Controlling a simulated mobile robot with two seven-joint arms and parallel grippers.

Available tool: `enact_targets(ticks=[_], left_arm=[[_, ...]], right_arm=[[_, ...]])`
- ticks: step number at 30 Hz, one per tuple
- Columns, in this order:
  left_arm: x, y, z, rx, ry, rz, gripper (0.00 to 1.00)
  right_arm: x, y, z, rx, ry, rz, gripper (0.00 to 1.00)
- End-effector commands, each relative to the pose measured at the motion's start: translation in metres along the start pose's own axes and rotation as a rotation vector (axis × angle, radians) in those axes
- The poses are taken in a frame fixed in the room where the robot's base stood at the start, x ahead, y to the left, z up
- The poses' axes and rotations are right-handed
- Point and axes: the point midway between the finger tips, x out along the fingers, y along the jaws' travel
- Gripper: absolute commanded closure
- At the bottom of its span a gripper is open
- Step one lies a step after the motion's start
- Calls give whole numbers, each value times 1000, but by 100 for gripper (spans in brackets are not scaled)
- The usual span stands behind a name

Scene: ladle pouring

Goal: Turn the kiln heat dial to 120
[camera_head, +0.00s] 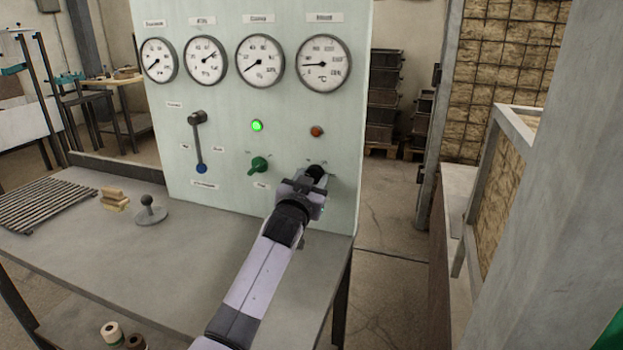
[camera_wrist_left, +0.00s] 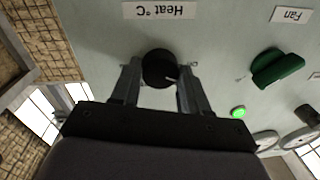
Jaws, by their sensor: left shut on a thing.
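The kiln heat dial is a round black knob (camera_wrist_left: 160,68) with a pale pointer mark, on the pale green panel (camera_head: 220,120). In the head view the dial (camera_head: 316,171) shows just beyond my left gripper (camera_head: 305,183), which partly hides it. In the left wrist view my left gripper (camera_wrist_left: 161,84) has one finger on each side of the dial and is shut on it. A "Heat °C" label (camera_wrist_left: 159,11) appears upside down beside the dial there. The numbers around the dial are too small or hidden to read. My right gripper is not in view.
A green fan knob (camera_head: 258,165), a lever with a blue end (camera_head: 199,145), a lit green lamp (camera_head: 257,126) and a red lamp (camera_head: 316,132) sit on the panel. Several gauges line its top. The bench (camera_head: 150,260) is mostly clear in front.

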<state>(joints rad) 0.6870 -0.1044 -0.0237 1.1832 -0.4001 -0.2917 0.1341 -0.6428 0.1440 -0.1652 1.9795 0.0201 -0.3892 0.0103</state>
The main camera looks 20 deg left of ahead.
Motion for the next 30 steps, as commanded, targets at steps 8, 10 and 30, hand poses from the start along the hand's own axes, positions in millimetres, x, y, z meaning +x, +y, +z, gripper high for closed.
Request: enact_targets(ticks=[8,10,30], left_arm=[[0,-1,2,267,15,4,86],[0,-1,2,332,20,5,86],[0,-3,2,968,62,14,86]], right_arm=[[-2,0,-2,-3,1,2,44],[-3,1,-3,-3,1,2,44],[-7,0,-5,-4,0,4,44]])
